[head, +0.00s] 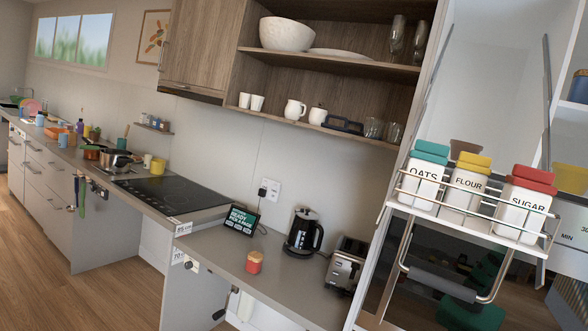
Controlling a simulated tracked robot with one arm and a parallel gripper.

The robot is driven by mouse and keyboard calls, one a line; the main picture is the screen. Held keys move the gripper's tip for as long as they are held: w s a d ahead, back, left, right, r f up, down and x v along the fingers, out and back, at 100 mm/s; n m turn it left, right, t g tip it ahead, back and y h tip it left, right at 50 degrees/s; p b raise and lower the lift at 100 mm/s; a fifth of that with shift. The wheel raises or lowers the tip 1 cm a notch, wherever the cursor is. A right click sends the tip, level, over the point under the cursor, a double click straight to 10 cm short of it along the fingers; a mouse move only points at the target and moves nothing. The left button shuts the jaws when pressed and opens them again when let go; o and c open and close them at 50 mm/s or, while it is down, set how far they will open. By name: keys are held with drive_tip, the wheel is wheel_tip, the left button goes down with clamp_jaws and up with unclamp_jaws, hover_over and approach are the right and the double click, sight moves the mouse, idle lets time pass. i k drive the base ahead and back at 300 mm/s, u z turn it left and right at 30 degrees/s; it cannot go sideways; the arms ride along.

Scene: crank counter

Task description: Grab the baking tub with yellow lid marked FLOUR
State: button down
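The white FLOUR tub (464,194) with a yellow lid stands in the middle of a wire-railed pull-down shelf (470,225) at the right. The OATS tub (421,180) with a teal lid is close on its left. The SUGAR tub (522,208) with a red lid is close on its right. Thin rails cross in front of the tubs, and the label FLOUR shows above them. My gripper is not in view.
A grey handle bar (447,283) hangs below the shelf. The tall cabinet's metal struts (549,100) rise beside it. A toaster (346,265), a black kettle (304,233) and a red jar (254,262) stand on the counter to the left. Wooden floor (100,295) is clear at lower left.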

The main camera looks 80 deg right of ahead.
sight(472, 172)
drive_tip(key=i, duration=0.65)
drive_tip(key=z, duration=3.1)
drive_tip(key=k, duration=0.9)
drive_tip(key=z, duration=0.15)
drive_tip(key=i, duration=0.9)
drive_tip(key=u, duration=0.1)
